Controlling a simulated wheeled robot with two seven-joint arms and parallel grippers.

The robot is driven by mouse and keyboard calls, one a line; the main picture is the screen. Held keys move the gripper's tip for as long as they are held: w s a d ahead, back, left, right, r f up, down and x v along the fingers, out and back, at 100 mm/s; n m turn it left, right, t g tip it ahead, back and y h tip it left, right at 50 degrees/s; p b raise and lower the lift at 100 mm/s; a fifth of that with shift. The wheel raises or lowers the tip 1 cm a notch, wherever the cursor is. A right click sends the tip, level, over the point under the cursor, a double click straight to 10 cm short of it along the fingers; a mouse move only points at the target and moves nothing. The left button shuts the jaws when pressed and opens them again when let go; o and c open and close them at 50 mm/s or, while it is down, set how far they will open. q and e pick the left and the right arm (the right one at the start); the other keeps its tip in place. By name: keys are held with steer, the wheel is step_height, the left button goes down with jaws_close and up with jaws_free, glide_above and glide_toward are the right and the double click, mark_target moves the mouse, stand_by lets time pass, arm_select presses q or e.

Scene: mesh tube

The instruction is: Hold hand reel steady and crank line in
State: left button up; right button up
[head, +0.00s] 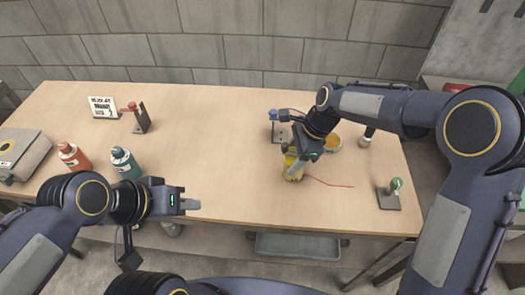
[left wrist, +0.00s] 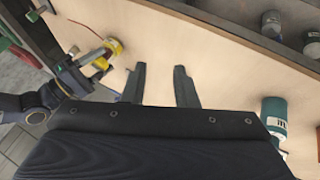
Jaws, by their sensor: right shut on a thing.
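A yellow hand reel (head: 292,172) stands near the front of the wooden table (head: 215,130), right of centre. A thin red line (head: 330,184) runs from it to the right along the tabletop. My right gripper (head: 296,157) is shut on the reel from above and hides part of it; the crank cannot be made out. The reel (left wrist: 115,47) and my right gripper also show at the upper left of the left wrist view. My left gripper (head: 190,204) is empty at the table's front edge, left of the reel. Its two fingers (left wrist: 160,84) stand apart.
Knobbed stands are red (head: 138,118), blue (head: 277,128) and green (head: 390,195). A red bottle (head: 73,157) and teal bottle (head: 124,163) stand left. A yellow round thing (head: 333,144) and dark-topped bottle (head: 366,138) lie behind the right gripper. The table's middle is clear.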

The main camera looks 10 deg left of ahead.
arm_select(q)
steer(key=w+d+n+g+h, duration=0.45)
steer(key=w+n, duration=0.55)
steer(key=w, duration=0.3)
steer(key=n+h, duration=0.5)
steer(key=n, duration=0.2)
glide_toward(285, 144)
steer(key=x, duration=1)
steer(key=shift+f, duration=0.2)
steer(key=shift+c, duration=0.3)
jaws_close()
steer(key=m+g, duration=0.2)
steer(key=w+m+g, duration=0.1)
steer(key=m+g, duration=0.1)
steer(key=g, duration=0.1)
steer(key=shift+w+m+y, duration=0.15)
steer(key=shift+m+y, duration=0.15)
steer(key=shift+y, duration=0.05)
